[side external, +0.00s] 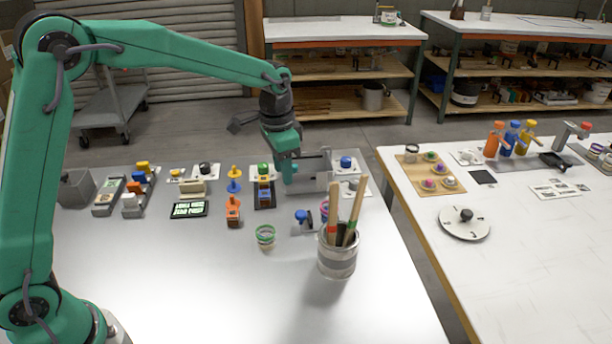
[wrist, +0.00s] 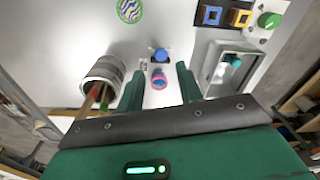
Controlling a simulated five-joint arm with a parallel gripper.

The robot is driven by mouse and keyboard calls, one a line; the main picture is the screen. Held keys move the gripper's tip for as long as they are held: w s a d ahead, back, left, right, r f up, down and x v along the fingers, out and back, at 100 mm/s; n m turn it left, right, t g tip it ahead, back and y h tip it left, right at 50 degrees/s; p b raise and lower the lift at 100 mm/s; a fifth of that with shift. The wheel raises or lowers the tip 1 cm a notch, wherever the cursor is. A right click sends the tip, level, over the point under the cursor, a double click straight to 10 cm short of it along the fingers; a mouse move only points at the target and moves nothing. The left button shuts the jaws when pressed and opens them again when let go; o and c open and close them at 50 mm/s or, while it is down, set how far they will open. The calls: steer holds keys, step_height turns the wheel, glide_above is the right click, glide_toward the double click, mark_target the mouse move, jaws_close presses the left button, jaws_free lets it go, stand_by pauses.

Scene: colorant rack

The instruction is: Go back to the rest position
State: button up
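My gripper (side external: 288,176) hangs pointing down over the back right part of the near table in the side view. In the wrist view its two green fingers (wrist: 160,82) stand apart with no held thing between them. Beyond the gap, a pink and blue ring (wrist: 159,79) and a blue-knobbed piece (wrist: 161,55) lie on the table, apart from the fingers. The fingers partly overlap in the side view. My arm reaches from the left across the table.
A tin of brushes (side external: 337,258) stands at the table's front right. It is left of the fingers in the wrist view (wrist: 104,72). A grey frame-like box (side external: 316,174) is close beside my gripper. Small blocks fill the back left; the front left is clear.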

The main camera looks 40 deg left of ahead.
steer(key=s+a+r+n+t, duration=0.2)
steer(key=s+a+r+n, duration=0.15)
steer(key=s+r, duration=0.8)
steer(key=s+a+f+n+t, duration=0.1)
steer(key=s, duration=0.6)
steer(key=s+a+f+n+t, duration=0.1)
steer(key=s+a, duration=0.1)
steer(key=s, duration=0.6)
steer(key=shift+f+t, duration=0.35)
steer(key=shift+t, duration=0.05)
steer(key=shift+a, duration=0.1)
